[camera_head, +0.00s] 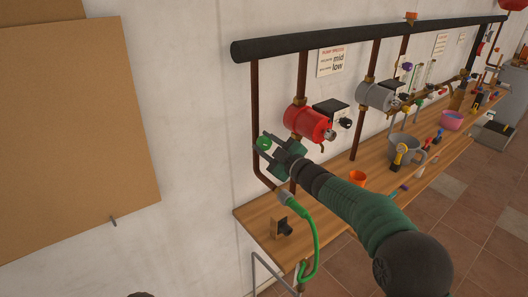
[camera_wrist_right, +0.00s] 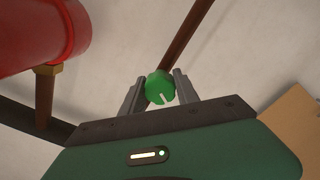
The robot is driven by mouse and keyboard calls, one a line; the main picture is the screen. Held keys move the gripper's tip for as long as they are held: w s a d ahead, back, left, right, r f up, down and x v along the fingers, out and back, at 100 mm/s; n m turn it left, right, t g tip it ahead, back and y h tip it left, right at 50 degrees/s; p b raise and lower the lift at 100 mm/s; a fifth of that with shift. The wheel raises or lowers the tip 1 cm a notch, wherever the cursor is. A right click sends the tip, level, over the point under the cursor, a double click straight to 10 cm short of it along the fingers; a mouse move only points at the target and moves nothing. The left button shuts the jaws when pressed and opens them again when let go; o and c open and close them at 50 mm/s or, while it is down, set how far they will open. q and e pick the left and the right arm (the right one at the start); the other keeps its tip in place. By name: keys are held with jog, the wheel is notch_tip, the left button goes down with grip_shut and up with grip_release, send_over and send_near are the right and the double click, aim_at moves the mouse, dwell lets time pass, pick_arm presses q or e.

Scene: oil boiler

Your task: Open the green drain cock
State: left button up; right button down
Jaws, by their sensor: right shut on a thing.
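The green drain cock (camera_head: 264,143) is a round green knob on a copper pipe below and left of the red pump. It also shows in the right wrist view (camera_wrist_right: 160,86), with a white mark on its face pointing down and slightly right. My right gripper (camera_head: 268,146) reaches in from the lower right and is shut on the knob. Its two fingers (camera_wrist_right: 158,92) stand on either side of the knob. The knob's rear and the valve body behind it are mostly hidden. My left gripper is not in view.
The red pump (camera_head: 309,123) hangs close above my right gripper. A green hose (camera_head: 314,230) runs from the pipe below over the table edge. The wooden bench (camera_head: 262,217) holds an orange cup (camera_head: 357,178), a grey bucket (camera_head: 408,150) and tools. A cardboard sheet (camera_head: 75,120) covers the left wall.

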jog(key=shift+s+f+n+b, duration=0.1)
jog(key=shift+f+n+b, duration=0.15)
jog(key=shift+n+b, duration=0.65)
jog(key=shift+f+n+b, duration=0.2)
jog(key=shift+n+b, duration=0.25)
jog(key=shift+n, duration=0.75)
jog(key=c, duration=1.4)
grip_release()
jog(key=shift+a, duration=0.1)
jog(key=o, duration=0.5)
jog(key=shift+s+r, duration=0.2)
jog(key=shift+r, duration=0.15)
jog(key=shift+w, duration=0.1)
jog(key=shift+d, duration=0.2)
